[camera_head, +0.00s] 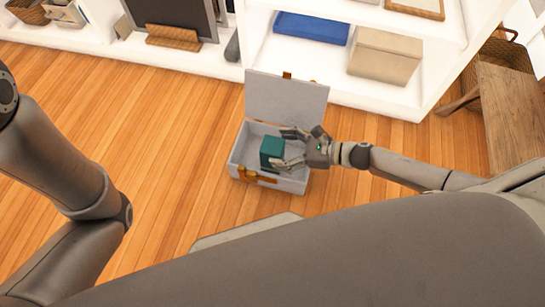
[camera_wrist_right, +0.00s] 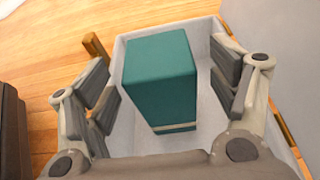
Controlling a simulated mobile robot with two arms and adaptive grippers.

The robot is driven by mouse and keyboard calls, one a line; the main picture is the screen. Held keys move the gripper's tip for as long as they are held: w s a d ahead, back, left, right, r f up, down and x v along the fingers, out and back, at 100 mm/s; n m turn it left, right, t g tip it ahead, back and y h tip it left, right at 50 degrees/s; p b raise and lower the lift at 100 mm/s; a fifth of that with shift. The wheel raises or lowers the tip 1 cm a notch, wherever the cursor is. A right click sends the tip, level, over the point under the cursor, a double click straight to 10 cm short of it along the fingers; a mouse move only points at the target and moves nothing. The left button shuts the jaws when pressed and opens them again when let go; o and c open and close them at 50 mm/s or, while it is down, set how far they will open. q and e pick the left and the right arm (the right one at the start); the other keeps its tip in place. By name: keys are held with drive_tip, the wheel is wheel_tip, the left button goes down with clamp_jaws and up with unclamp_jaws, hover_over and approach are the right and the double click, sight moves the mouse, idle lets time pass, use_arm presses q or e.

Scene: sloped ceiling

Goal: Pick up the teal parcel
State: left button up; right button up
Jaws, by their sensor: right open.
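The teal parcel (camera_head: 271,150) is a small box inside an open grey case (camera_head: 240,157) on the floor. In the right wrist view the teal parcel (camera_wrist_right: 160,75) stands between the fingers, with a pale band near its lower end. My right gripper (camera_head: 284,149) reaches into the case from the right. In the wrist view the right gripper (camera_wrist_right: 168,100) is open, with one finger on each side of the parcel and visible gaps to it. My left gripper is out of view; only my left arm shows at the left.
The case's raised lid (camera_head: 286,100) stands behind the parcel, with brass-coloured latches at the front. White shelves (camera_head: 300,63) holding a blue box (camera_head: 312,28) and a beige box (camera_head: 385,57) are behind. A wooden table (camera_head: 512,100) is at the right. The wooden floor (camera_head: 170,140) left of the case is clear.

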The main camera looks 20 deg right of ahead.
drive_tip(key=shift+x, duration=0.85)
drive_tip(key=shift+c, duration=0.3)
drive_tip(key=c, duration=1.5)
